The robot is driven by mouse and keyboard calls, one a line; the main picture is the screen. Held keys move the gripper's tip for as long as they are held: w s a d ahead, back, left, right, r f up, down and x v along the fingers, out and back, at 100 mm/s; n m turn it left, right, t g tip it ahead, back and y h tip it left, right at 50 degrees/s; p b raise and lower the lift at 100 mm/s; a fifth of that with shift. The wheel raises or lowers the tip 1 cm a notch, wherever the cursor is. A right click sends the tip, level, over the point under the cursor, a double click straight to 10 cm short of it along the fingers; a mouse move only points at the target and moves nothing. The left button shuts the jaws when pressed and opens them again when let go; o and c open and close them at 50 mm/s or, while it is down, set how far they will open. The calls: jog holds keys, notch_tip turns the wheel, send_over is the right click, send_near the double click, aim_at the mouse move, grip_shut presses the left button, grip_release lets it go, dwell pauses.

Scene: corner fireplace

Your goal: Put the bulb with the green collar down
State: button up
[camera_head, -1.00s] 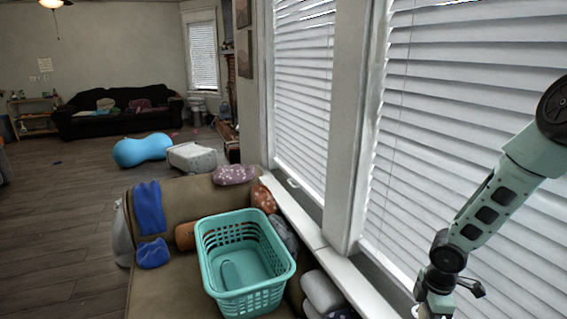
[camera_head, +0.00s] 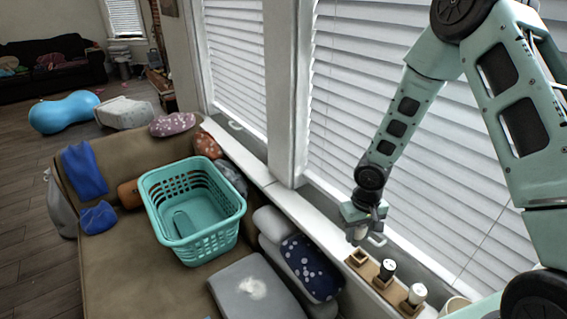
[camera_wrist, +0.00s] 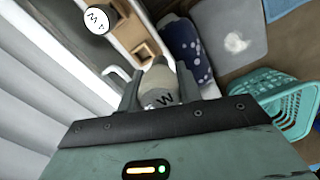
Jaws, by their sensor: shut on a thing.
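My gripper (camera_head: 361,228) is above the white windowsill, near the left end of a wooden holder (camera_head: 371,272). In the head view the held bulb (camera_head: 357,237) hangs below the fingers, apart from the holder. I cannot make out the collar's colour. The holder's left square socket (camera_head: 358,258) looks empty. A bulb with a dark collar (camera_head: 386,269) and a white-topped bulb (camera_head: 416,294) stand in the others.
A teal laundry basket (camera_head: 160,222) stands on the brown sofa, left of the sill. A spotted navy cushion (camera_head: 312,268) and a grey folded cloth (camera_head: 252,290) lie below the sill. Window blinds (camera_head: 350,90) rise close behind my arm. A cream pot (camera_head: 455,305) is right of the holder.

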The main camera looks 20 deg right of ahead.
jog(key=shift+w+d+f+b, duration=0.3)
jog(key=shift+d+f, duration=0.45)
jog(key=shift+f, duration=1.1)
jog(key=shift+w+d+f+b, duration=0.3)
jog(key=shift+d+f, duration=0.4)
jog(key=shift+f, duration=1.1)
jog(key=shift+w+d+f+b, duration=0.3)
jog(key=shift+d+f, duration=0.45)
jog(key=shift+f, duration=1.1)
jog(key=shift+f, duration=0.1)
jog(key=o, duration=1)
jog(key=shift+c, duration=0.2)
